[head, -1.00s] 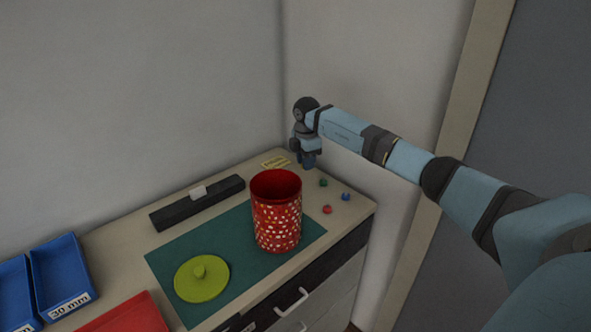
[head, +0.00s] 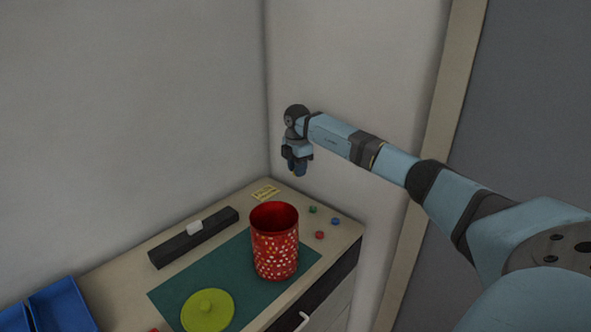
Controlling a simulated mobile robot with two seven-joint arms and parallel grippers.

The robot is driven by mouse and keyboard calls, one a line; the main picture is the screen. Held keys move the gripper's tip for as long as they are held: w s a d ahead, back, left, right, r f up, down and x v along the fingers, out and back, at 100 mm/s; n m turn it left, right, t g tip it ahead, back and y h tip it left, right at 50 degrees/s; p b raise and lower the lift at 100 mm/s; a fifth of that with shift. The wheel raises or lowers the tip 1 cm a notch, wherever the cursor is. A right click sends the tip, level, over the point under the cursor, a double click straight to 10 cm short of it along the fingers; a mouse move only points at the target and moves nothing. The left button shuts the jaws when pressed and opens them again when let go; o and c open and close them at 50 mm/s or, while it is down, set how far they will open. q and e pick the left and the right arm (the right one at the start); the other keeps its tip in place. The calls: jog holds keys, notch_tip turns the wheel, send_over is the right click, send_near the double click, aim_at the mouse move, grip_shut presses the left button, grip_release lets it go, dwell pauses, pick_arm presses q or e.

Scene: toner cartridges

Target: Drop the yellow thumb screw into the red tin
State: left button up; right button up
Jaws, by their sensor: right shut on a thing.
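The red tin (head: 275,252) with pale speckles stands upright and open at the top on the green mat (head: 180,284). My right gripper (head: 298,172) is above the back right of the cabinet top, raised above the tin and slightly right of it in the picture. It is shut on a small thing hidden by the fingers. No yellow thumb screw shows on the top; a green screw (head: 313,210), a blue screw (head: 336,221) and a red screw (head: 320,235) lie right of the tin. My left gripper is not in view.
A yellow-green lid (head: 208,311) lies on the mat, left of the tin. A yellow flat piece (head: 265,193) is in the back corner by the walls. Blue trays (head: 62,306) are at lower left.

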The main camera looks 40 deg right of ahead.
jog(key=s+a+r+n, duration=0.2)
jog(key=s+a+n, duration=0.25)
jog(key=a, duration=0.35)
jog(key=s+a+r+n, duration=0.3)
jog(key=s+a+n, duration=0.15)
jog(key=a, duration=0.25)
notch_tip(320, 180, down, 6)
jog(key=b, duration=0.3)
jog(key=shift+w+a, duration=0.1)
jog(key=shift+a, duration=0.05)
jog(key=o, duration=1)
jog(key=shift+b, duration=0.3)
